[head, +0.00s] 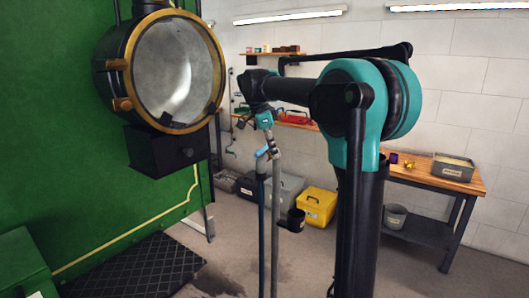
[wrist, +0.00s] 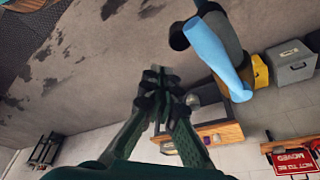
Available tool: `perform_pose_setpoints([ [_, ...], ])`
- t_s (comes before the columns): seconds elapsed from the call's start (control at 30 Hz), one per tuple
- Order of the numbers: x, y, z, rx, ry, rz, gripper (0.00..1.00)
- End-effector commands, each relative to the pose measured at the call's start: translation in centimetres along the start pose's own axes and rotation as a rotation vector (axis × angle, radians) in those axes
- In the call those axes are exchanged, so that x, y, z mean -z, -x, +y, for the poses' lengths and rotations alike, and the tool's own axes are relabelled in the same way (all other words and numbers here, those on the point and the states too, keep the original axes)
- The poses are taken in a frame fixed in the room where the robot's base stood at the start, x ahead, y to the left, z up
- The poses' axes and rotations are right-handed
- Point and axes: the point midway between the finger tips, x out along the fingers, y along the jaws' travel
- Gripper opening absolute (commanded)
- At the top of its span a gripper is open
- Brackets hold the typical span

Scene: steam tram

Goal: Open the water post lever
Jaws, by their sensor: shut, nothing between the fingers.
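My gripper points down and is shut and empty. In the wrist view my gripper's fingertips (wrist: 158,82) are together, and the blue lever (wrist: 216,45) is large at the upper right, apart from the fingers. Part of the post's top is hidden behind my gripper in the head view.
A green tram front with a large brass-rimmed lamp (head: 170,72) stands at left. Behind are a yellow box (head: 316,206), grey boxes and wall shelves. A wooden workbench (head: 470,181) stands at right. Open floor lies around the post, with dark wet patches.

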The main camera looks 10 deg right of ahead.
Motion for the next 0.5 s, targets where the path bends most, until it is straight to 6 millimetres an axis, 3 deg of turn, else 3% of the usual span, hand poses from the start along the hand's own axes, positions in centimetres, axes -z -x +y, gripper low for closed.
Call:
perform_pose_setpoints([
  [0.03, -0.2, 1.6, -0.4, 0.001, 0.004, 0.000, 0.00],
  [0.2, 0.1, 5.3, -1.0, 0.000, 0.002, 0.001, 0.00],
  [0.5, 0.4, 9.1, -1.6, -0.002, 0.002, 0.002, 0.00],
])
